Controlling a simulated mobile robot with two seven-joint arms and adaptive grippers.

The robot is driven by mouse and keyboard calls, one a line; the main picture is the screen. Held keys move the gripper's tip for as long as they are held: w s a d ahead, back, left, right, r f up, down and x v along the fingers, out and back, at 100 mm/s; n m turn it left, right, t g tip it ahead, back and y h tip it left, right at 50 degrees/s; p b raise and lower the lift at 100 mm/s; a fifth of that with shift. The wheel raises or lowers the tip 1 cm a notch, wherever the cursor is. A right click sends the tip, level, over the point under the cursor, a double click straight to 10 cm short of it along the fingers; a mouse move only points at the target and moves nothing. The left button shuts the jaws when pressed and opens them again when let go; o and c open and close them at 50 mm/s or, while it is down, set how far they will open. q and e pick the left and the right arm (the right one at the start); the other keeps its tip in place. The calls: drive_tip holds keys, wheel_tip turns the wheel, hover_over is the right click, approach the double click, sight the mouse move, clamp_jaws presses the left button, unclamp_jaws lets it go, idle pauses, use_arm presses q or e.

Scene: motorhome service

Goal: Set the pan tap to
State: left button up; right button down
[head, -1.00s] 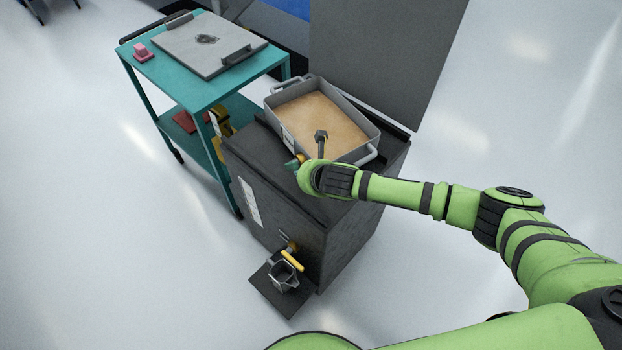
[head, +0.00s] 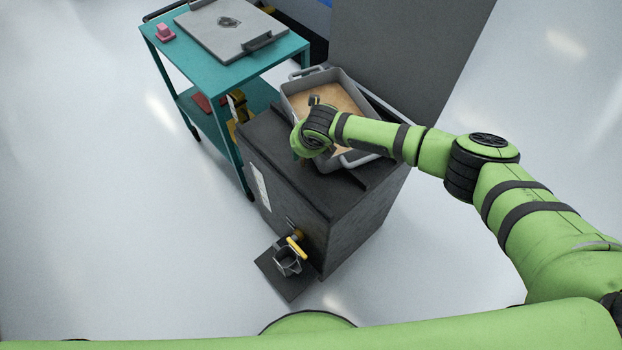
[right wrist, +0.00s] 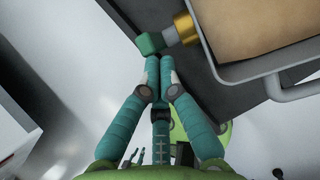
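The grey pan (head: 297,104) holds brown contents and sits on top of a dark cabinet (head: 285,178). In the right wrist view, the pan's wall (right wrist: 235,72) carries a tap with a brass collar (right wrist: 186,28) and a green handle (right wrist: 149,43). My right gripper (right wrist: 158,61) has its teal fingers together, with the tips right by the handle; I cannot tell whether they touch it. Nothing shows between the fingers. In the head view my right wrist covers the tap and part of the pan.
A second tap with a yellow handle (head: 297,247) projects low on the cabinet's front, above a grey jug (head: 287,264) on a dark plate (head: 277,278). A teal cart (head: 196,53) with a grey lid (head: 220,35) stands to the left. Open floor lies in front.

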drive_tip(key=shift+w+r, duration=0.1)
drive_tip(key=shift+w, duration=0.1)
idle(0.3)
idle(0.3)
drive_tip(key=v, duration=1.2)
